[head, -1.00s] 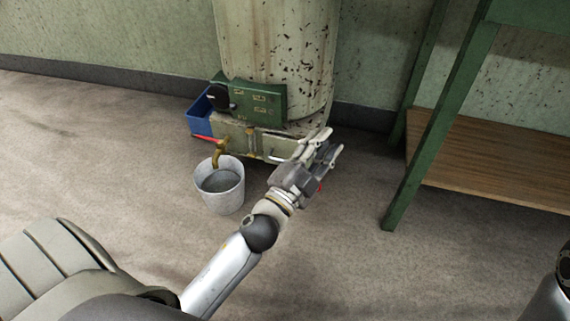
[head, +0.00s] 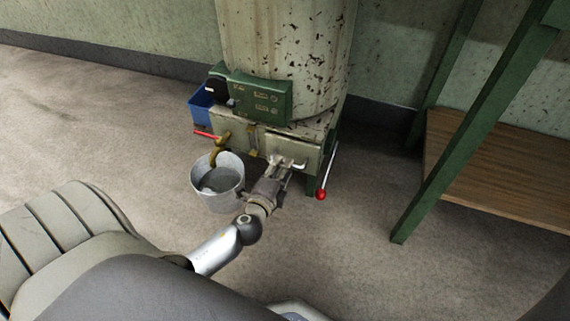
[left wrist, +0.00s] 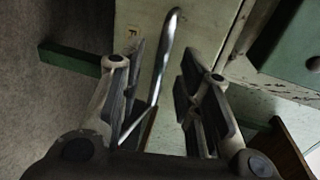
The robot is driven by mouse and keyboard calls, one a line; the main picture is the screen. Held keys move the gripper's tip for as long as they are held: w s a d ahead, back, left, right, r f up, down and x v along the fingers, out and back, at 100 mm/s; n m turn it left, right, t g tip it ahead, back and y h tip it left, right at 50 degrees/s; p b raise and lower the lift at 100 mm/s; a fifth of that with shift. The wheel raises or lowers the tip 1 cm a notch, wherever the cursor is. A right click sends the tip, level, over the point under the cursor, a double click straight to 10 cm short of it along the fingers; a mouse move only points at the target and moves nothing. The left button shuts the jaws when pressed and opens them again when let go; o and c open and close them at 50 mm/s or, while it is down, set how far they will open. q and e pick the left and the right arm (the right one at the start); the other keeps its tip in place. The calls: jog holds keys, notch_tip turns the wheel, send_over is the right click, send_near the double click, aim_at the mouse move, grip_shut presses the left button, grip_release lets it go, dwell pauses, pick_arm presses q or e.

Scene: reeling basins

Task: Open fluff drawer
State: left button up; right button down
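The machine's cream drawer front (head: 292,146) is low on the right side of the cabinet under the speckled drum. It looks shut. A bent metal handle (head: 287,163) sticks out from it. My left gripper (head: 280,171) is at this handle. In the left wrist view, the fingers of my left gripper (left wrist: 162,75) are apart, and the handle bar (left wrist: 167,50) runs between them, nearer the left finger. I cannot tell whether either finger touches it. The pale drawer panel (left wrist: 200,30) lies beyond the fingertips. My right gripper is out of view.
A grey bucket (head: 225,201) stands left of my gripper, under a brass tap (head: 219,149) with a red handle. A red-knobbed lever (head: 321,194) is just right. A blue bin (head: 201,110) is behind. A green-legged table (head: 430,175) stands right; floor between is clear.

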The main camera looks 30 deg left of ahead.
aim_at(305, 156)
pick_arm(q)
jog(key=shift+b+x, duration=0.3)
jog(key=shift+x, duration=1.25)
grip_shut()
